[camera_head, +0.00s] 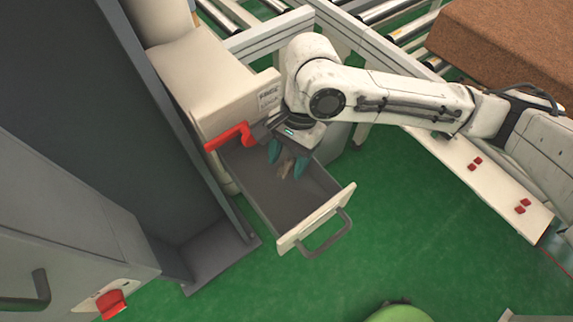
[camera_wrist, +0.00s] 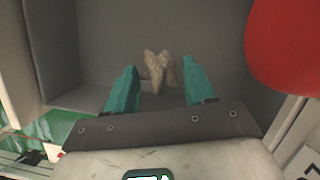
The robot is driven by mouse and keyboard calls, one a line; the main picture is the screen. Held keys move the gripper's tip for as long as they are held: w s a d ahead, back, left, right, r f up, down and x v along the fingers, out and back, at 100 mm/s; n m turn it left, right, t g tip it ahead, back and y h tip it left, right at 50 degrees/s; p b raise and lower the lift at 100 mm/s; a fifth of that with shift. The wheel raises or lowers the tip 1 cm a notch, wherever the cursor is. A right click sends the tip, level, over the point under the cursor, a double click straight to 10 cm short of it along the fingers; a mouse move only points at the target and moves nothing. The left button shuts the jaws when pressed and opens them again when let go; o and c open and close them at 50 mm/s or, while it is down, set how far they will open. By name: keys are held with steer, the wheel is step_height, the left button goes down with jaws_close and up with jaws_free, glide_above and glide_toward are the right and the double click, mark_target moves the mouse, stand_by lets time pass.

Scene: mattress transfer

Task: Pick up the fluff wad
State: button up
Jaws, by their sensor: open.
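The fluff wad (camera_head: 285,168) is a small, lumpy, beige-brown piece inside the open grey drawer (camera_head: 316,188). In the wrist view the fluff wad (camera_wrist: 158,68) shows between and just beyond the two teal fingertips. My gripper (camera_head: 286,160) reaches down into the drawer above the wad, and its fingers are apart on either side of it. In the wrist view my gripper (camera_wrist: 162,76) is open, with a gap between each finger and the wad. The drawer floor around the wad is bare.
A red handle (camera_head: 230,137) sits beside my gripper and shows large in the wrist view (camera_wrist: 285,45). The drawer's front has a grey pull (camera_head: 327,237). A dark grey cabinet stands left. A brown mattress block (camera_head: 505,42) lies on rollers at upper right. Green floor is open in front.

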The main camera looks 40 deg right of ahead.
steer(key=shift+c, duration=0.4)
steer(key=c, duration=0.7)
steer(key=shift+r, duration=0.15)
steer(key=shift+c, duration=0.2)
